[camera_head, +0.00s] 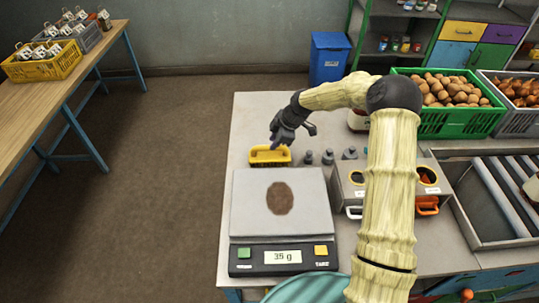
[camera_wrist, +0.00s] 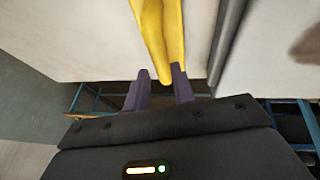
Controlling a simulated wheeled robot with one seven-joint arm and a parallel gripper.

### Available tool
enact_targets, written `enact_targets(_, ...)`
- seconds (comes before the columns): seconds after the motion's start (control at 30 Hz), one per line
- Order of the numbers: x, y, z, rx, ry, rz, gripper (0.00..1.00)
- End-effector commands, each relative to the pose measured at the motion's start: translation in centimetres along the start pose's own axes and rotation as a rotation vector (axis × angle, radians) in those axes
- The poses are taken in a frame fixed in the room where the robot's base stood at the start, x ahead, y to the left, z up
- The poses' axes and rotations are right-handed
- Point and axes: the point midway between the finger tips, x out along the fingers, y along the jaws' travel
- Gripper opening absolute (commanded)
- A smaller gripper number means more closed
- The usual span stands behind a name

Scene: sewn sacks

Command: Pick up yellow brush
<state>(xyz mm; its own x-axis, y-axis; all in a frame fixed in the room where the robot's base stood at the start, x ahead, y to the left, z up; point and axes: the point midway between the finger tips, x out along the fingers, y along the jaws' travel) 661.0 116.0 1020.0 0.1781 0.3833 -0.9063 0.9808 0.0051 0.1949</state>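My gripper (camera_head: 276,141) is right above and behind the brush in the head view. In the wrist view my gripper (camera_wrist: 160,80) shows two purple fingers standing apart. A gap shows between the left finger and the brush; the right finger is close beside it, and I cannot tell if they touch.
A scale (camera_head: 240,210) reading 35 g, with a brown oval on its pan, stands in front of the brush. Small grey bottles (camera_head: 328,157) and a metal box (camera_head: 347,182) stand to the right. A green crate of potatoes (camera_head: 450,123) is farther back. The table is bare left of the brush.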

Motion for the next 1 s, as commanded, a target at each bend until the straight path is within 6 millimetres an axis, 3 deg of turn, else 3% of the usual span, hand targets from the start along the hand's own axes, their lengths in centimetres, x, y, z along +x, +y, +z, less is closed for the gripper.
enact_targets(0.27,0.3,0.0,0.0,0.000,0.001,-0.002,0.25)
enact_targets(0.7,5.0,-0.2,0.1,0.000,0.000,-0.001,0.25)
enact_targets(1.0,5.2,-0.2,0.1,0.000,0.000,0.000,0.25)
